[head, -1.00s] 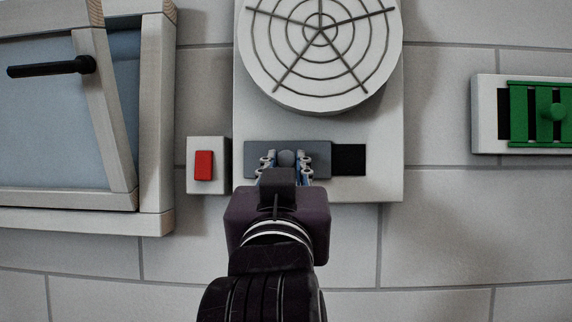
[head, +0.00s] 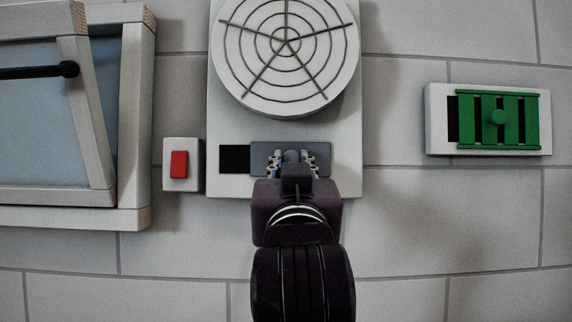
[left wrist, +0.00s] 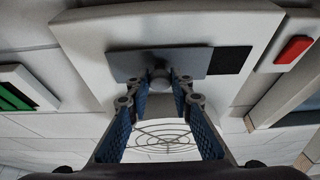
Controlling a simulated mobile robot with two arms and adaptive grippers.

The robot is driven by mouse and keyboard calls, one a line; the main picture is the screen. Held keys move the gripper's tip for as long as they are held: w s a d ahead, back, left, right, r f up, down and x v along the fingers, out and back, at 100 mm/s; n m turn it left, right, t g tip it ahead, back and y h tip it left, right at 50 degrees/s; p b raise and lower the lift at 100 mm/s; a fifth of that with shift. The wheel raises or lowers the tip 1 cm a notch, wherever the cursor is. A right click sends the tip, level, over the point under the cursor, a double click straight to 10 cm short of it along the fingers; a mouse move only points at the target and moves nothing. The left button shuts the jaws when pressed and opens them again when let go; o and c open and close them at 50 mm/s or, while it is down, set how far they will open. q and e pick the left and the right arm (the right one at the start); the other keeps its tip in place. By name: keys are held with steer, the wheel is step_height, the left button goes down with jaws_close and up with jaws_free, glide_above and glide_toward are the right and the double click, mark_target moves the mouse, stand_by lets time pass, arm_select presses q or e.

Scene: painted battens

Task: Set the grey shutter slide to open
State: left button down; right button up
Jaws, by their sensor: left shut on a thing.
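The grey shutter slide (head: 321,156) sits at the right end of its slot in the white fan panel (head: 222,110), below the round grille (head: 287,50). The black opening (head: 235,159) is uncovered to its left. My left gripper (head: 291,160) is shut on the round grey knob of the slide. In the left wrist view, which is upside down, the fingers close around the knob (left wrist: 160,74); the slide (left wrist: 125,66) is at left and the opening (left wrist: 231,60) at right. My right gripper is not in view.
A red switch (head: 179,164) on a white box is left of the panel. Further left is a tilted window (head: 135,120) with a black handle (head: 35,72). A green slatted shutter (head: 498,117) is on the wall at right. The wall below is clear.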

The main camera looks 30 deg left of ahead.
arm_select(q)
steer(key=c, duration=2)
jaws_free()
steer(key=shift+w+d, duration=0.1)
steer(key=shift+d, duration=0.1)
steer(key=shift+o, duration=1.4)
steer(key=shift+d, duration=0.15)
steer(key=v, duration=0.7)
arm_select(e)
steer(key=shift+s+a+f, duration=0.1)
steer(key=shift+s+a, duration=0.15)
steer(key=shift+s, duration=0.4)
arm_select(q)
steer(key=shift+d+f, duration=0.15)
steer(key=shift+f, duration=0.05)
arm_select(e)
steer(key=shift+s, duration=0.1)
